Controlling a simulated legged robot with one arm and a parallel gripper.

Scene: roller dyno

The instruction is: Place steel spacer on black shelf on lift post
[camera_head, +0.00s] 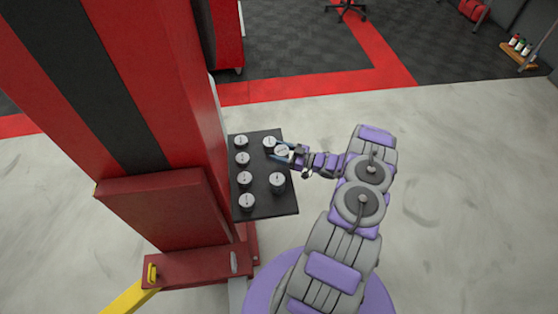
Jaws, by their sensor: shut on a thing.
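The black shelf (283,208) juts out from the right side of the red lift post (180,120). My gripper (282,150) is over the far right part of the shelf. It is shut on a steel spacer (281,151), a short cylinder with a light top. I cannot tell whether this spacer touches the shelf. Another spacer (269,142) stands right beside it. More spacers stand in a column along the shelf's left side, such as the nearest one (247,202). A larger, taller spacer (277,182) stands near the right edge.
The lift post's dark red base (195,268) and a yellow arm (130,298) are at the lower left. A red cabinet (226,40) stands behind the post. Bare shelf shows at the front right. The concrete floor (460,190) to the right is clear.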

